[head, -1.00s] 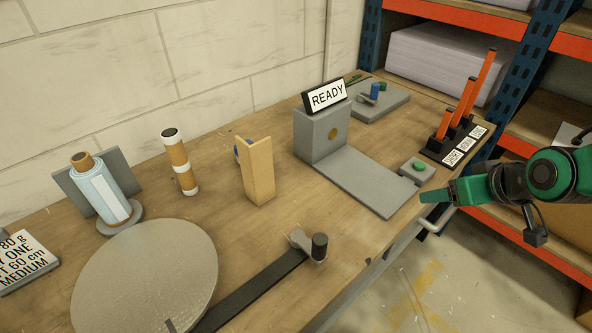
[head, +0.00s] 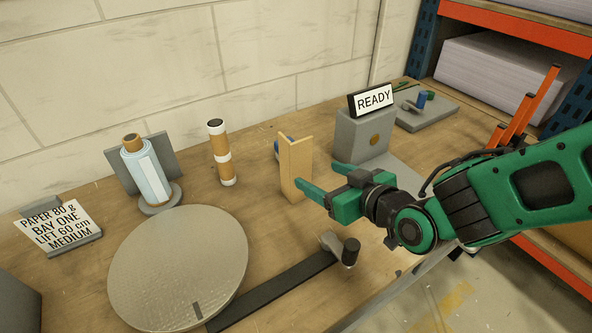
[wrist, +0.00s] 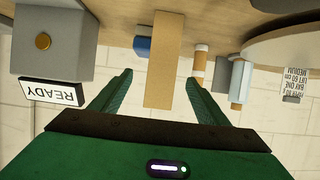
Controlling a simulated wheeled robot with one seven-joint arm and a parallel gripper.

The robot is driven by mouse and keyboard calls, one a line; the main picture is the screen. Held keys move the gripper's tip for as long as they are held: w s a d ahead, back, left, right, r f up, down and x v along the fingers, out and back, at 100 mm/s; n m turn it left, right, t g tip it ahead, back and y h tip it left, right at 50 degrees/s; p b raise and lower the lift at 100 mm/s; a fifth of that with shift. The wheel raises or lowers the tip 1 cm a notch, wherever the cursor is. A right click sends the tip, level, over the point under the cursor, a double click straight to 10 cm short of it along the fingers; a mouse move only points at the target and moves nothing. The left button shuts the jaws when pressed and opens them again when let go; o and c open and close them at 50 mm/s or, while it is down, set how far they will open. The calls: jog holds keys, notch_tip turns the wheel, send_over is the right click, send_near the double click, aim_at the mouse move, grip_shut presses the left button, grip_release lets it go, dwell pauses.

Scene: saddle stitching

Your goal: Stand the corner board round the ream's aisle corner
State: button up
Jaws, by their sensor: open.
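A tan, L-section board (head: 295,168), which looks like the corner board, stands upright on the bench. It also shows in the wrist view (wrist: 163,60), in line with the gap between my fingertips. My gripper (head: 318,175) is open and empty, at the board's right in the head view. I cannot tell whether a finger touches the board. A pale block of stacked paper (head: 500,78), perhaps the ream, lies on the rack shelf at the back right. Its aisle corner cannot be made out.
A blue object (wrist: 142,47) sits close behind the board. A banded roll (head: 221,155) stands to its left, with a round grey disc (head: 180,265) in front. The grey READY block (head: 365,137) is to the right. Orange strips (head: 530,105) stand partly behind my arm.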

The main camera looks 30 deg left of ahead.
aim_at(303, 165)
jog(key=shift+r+x, duration=0.2)
jog(key=shift+x, duration=1.2)
jog(key=shift+r+x, duration=0.15)
jog(key=shift+x, duration=1.3)
jog(key=shift+a, duration=0.15)
jog(key=c, duration=1.2)
jog(key=shift+r, duration=0.1)
jog(key=shift+c, duration=0.2)
